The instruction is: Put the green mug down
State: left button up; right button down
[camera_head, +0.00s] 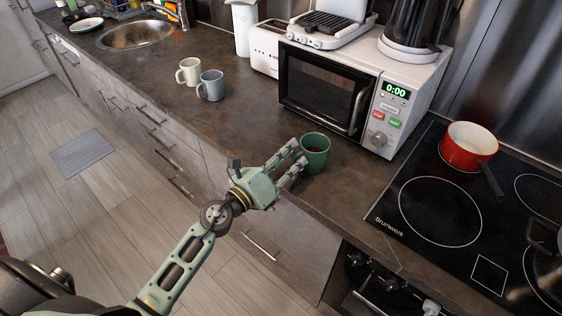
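The green mug (317,158) is upright at the counter's front part, just left of the microwave's front corner. It looks to be on the countertop, but its base is partly hard to see. My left gripper (299,155) reaches in from the lower left, with its fingertips at the mug's left side. The two fingers are visibly apart, with a gap between them. The mug's handle is not clearly visible near the fingers. My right gripper is not in view.
A microwave (325,88) stands behind the mug. A black cooktop (440,210) with a red pot (468,146) is at the right. A cream mug (189,72) and a grey mug (210,86) stand further left. The countertop (240,120) between is clear.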

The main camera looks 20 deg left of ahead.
pick_arm(q)
jog(key=b+v, duration=0.3)
jog(key=v, duration=0.9)
jog(key=shift+b, duration=0.4)
